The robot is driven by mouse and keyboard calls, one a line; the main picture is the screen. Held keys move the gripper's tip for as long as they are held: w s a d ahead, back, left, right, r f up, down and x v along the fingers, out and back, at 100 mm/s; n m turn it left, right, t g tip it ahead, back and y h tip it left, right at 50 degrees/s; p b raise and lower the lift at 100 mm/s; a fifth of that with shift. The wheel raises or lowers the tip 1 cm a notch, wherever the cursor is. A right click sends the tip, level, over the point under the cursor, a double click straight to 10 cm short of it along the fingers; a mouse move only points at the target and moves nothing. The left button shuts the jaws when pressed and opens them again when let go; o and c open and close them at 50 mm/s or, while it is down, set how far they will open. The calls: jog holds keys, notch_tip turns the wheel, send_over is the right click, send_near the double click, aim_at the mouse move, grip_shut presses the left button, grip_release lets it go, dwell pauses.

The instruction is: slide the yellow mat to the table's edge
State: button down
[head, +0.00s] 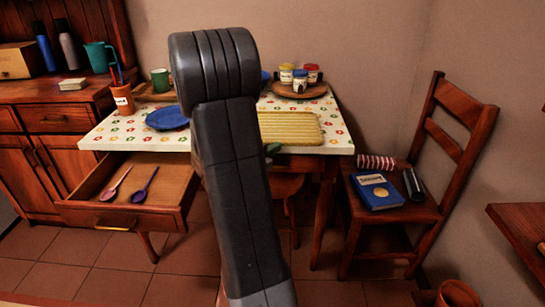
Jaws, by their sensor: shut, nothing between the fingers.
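The yellow mat (298,128) lies flat on the right half of the table in the head view. It is ribbed, with a paler border. Its near edge is close to the table's front edge, and my arm hides its left end. The table (338,138) has a white top with a pattern of coloured spots. My arm rises across the middle of the view, in front of the table.
A blue plate (167,118), an orange cup (123,99) and a green mug (160,80) stand left on the table. A round wooden tray (309,92) with jars is behind the mat. An open drawer (125,217) juts out front left.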

jog(key=shift+w, duration=0.2)
jog(key=shift+w+a+b, duration=0.2)
jog(key=shift+w+b, duration=0.25)
jog(key=shift+w, duration=0.45)
